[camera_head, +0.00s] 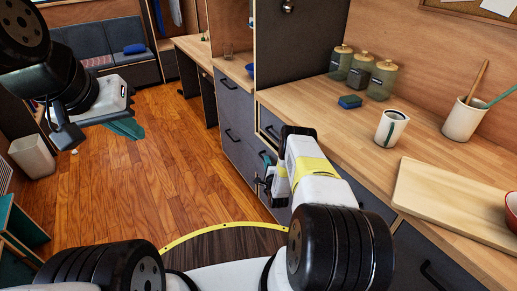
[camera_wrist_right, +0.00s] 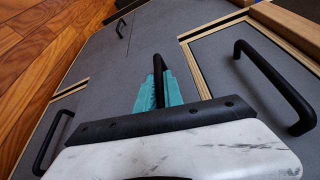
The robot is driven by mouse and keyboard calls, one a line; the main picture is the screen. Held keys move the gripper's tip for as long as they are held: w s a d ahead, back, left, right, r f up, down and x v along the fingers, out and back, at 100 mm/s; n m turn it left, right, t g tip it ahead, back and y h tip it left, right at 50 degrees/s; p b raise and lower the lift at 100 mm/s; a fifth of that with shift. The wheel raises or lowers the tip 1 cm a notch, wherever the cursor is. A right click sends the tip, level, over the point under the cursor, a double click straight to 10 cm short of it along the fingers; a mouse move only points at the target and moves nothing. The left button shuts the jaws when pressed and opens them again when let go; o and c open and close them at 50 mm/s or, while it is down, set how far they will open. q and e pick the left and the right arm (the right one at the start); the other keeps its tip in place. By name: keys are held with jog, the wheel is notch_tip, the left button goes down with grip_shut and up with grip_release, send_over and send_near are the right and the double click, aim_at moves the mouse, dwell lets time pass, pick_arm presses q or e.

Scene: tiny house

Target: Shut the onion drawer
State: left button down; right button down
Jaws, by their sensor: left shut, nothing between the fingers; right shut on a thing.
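My right gripper (camera_wrist_right: 160,88) has its teal fingers closed around a black bar handle (camera_wrist_right: 157,68) on a dark grey front (camera_wrist_right: 125,60) in the right wrist view. In the head view this gripper (camera_head: 266,166) is low against the cabinet fronts under the counter, partly hidden by my own arm. No onions or drawer inside show, so I cannot tell which front is the onion drawer or how far it stands out. My left gripper (camera_head: 128,128) is shut and empty over the floor at the left, far from the cabinets.
Other black handles show beside the held one, at right (camera_wrist_right: 275,85) and left (camera_wrist_right: 52,142). The wooden counter (camera_head: 310,105) carries canisters (camera_head: 382,80), a blue sponge (camera_head: 350,101), a mug (camera_head: 391,128), a utensil pot (camera_head: 463,119) and a cutting board (camera_head: 450,205). The floor (camera_head: 170,165) left of the cabinets is clear.

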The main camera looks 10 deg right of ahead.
aim_at(274, 160)
jog(key=d, duration=0.2)
jog(key=w+d, duration=0.1)
jog(key=d, duration=0.1)
jog(key=shift+w, duration=0.2)
jog(key=c, duration=1.5)
grip_release()
jog(key=shift+d, duration=0.1)
jog(key=shift+s, duration=0.1)
jog(key=s, duration=0.7)
jog(key=shift+s+a+r, duration=0.25)
jog(key=shift+s+r, duration=0.05)
